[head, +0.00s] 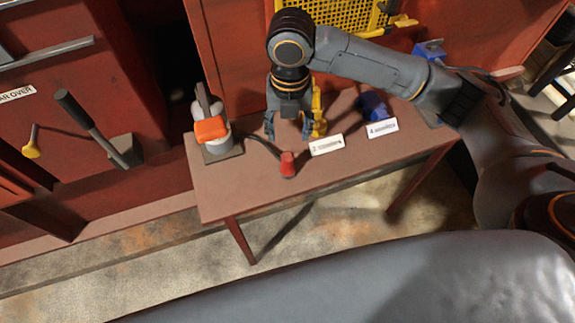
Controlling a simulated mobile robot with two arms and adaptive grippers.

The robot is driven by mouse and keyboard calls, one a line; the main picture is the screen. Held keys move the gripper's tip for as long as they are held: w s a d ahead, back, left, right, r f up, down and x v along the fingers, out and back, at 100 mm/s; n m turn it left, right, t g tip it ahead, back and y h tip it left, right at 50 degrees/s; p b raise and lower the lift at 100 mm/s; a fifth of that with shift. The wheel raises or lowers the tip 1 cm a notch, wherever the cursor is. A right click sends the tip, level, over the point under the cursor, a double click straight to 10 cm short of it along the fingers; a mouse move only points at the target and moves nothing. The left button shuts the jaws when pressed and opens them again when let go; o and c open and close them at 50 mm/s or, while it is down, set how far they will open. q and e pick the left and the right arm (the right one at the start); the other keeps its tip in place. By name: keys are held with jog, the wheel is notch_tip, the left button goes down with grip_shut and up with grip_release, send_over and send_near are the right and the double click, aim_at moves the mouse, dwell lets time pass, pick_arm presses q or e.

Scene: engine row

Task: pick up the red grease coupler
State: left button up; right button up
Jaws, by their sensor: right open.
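The red grease coupler (288,164) stands near the front edge of the brown table (235,196), at the end of a dark hose (262,143). The hose runs left towards a grey device with an orange part (211,130). My right gripper (288,133) points down over the table, open and empty, behind the coupler in the picture. A gap shows between its fingers and the coupler. I cannot tell its exact height above the table. My left gripper is not in view.
A yellow object (319,107) stands close behind my right gripper, partly hidden. A white label (327,145) is right of the coupler. A blue object (373,107) and another label (382,128) lie further right. Red panels rise behind. The table's front left is clear.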

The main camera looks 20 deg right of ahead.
aim_at(288, 155)
notch_tip(288, 155, down, 8)
jog(key=shift+d+r+p, duration=0.1)
jog(key=shift+d+p, duration=0.05)
jog(key=shift+p, duration=0.2)
jog(key=f, duration=0.2)
jog(key=f+p, duration=0.1)
jog(key=f, duration=0.2)
jog(key=shift+w+f, duration=0.3)
jog(key=shift+w, duration=0.1)
grip_shut()
